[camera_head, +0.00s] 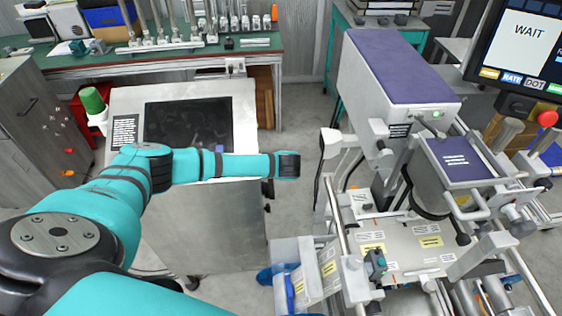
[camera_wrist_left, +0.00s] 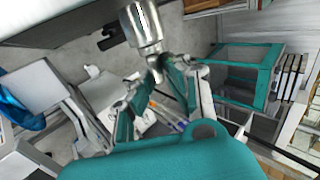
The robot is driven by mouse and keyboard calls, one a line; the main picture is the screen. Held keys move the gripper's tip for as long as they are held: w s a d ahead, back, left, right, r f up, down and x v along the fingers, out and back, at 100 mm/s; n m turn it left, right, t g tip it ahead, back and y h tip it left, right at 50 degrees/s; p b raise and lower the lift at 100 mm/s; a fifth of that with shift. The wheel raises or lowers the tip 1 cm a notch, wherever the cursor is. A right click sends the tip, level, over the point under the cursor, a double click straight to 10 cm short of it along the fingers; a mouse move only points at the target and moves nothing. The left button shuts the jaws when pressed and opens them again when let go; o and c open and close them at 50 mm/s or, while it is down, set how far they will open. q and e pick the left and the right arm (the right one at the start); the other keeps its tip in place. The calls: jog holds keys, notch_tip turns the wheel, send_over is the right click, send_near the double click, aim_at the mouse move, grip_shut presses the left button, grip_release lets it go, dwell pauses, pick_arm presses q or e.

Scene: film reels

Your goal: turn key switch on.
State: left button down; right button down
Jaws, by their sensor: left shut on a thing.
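The key switch (camera_wrist_left: 143,25) shows in the left wrist view as a silver metal cylinder with a narrower end. My left gripper (camera_wrist_left: 156,72) has its teal and grey fingers closed together at that narrow end and is shut on it. The small key part between the fingertips is mostly hidden, so its turn angle cannot be told. In the head view my teal left arm reaches across the grey console, and its wrist ends just past the console's right side. The fingers and the switch are hidden there. My right gripper is in neither view.
The grey console (camera_head: 225,225) with a dark screen stands under my left arm. A white machine with a purple cover (camera_head: 405,65) stands to the right, beyond a narrow floor gap. A monitor (camera_head: 530,35) reads "WAIT". A green workbench (camera_head: 165,62) runs along the back.

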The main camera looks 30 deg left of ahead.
pick_arm(q)
jog(key=shift+s+d+f+t+y+b, duration=0.1)
jog(key=shift+s+f+t+y+b, duration=0.1)
jog(key=shift+f+t+y+b, duration=0.4)
jog(key=shift+r+t+y+b, duration=0.35)
jog(key=shift+t+b, duration=0.25)
jog(key=shift+t, duration=0.2)
jog(key=c, duration=1.4)
grip_release()
jog(key=shift+o, duration=0.2)
jog(key=shift+r, duration=0.1)
jog(key=v, duration=1.2)
jog(key=shift+d+f, duration=0.1)
jog(key=shift+f, duration=0.2)
